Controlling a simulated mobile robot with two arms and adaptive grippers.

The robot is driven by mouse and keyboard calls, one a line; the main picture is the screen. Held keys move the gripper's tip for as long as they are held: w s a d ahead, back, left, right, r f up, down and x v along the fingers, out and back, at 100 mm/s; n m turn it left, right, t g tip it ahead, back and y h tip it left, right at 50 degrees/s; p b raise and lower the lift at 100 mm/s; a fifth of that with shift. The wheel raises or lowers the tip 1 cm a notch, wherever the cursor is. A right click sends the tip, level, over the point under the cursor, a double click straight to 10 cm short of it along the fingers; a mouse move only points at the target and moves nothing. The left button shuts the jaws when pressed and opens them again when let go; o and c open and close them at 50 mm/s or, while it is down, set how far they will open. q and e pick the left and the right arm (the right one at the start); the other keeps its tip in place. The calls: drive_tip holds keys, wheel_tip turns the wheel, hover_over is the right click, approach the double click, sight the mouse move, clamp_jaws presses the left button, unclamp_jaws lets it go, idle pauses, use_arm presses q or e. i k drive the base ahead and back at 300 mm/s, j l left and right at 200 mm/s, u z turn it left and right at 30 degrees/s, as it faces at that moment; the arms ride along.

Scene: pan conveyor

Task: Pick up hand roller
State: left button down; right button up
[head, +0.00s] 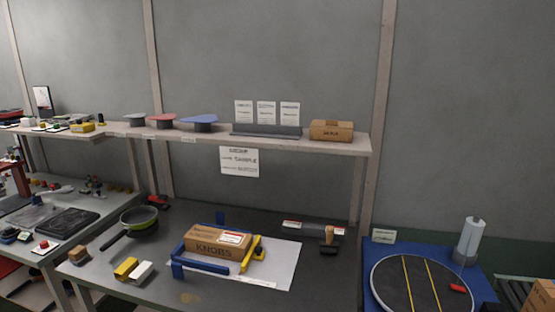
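I cannot tell for sure which thing is the hand roller. A small red piece (457,288) lies on the right side of the dark round plate (392,280). A red and black tool (158,202) lies near the back of the grey table, behind the pan; its shape is too small to make out. A yellow tool-like piece (253,252) stands against the right end of the cardboard box marked KNOBS. Neither of my grippers is in view.
The KNOBS box (208,241) sits within a blue frame on a white sheet (272,275). A loaded shelf (215,137) runs above.

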sight(328, 247)
drive_tip(key=i+j+z, duration=0.15)
drive_tip(key=j, duration=0.2)
drive_tip(key=i+j+z, duration=0.3)
drive_tip(key=j, duration=0.4)
drive_tip(key=i, duration=0.1)
